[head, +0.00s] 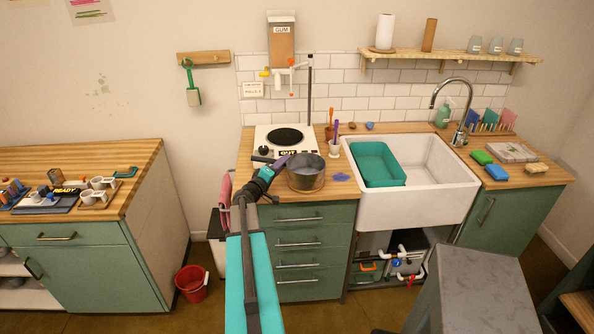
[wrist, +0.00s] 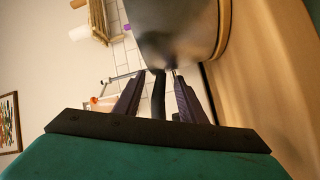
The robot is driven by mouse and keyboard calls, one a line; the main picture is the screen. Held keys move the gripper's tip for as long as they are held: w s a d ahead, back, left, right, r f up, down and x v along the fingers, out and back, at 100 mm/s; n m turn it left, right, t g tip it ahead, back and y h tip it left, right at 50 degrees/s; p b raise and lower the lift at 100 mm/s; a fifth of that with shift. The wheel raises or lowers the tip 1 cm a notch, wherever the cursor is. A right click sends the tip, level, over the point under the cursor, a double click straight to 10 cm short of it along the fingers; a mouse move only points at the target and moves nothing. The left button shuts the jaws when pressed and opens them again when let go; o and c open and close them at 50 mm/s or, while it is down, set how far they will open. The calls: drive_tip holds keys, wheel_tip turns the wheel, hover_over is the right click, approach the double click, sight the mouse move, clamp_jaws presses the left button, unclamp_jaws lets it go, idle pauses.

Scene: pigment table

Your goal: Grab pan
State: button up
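The fingers are apart, with gaps showing on both sides of the handle. The handle's near end is partly hidden.
The white hot plate (head: 268,137) stands behind my gripper. A small cup (head: 335,149) with a purple tool stands behind the pan, and a blue splotch (head: 343,204) lies to its right. The sink (head: 430,180) with a teal tub (head: 377,165) is farther right.

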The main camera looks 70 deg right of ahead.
idle(0.5)
clamp_jaws()
idle(1.3)
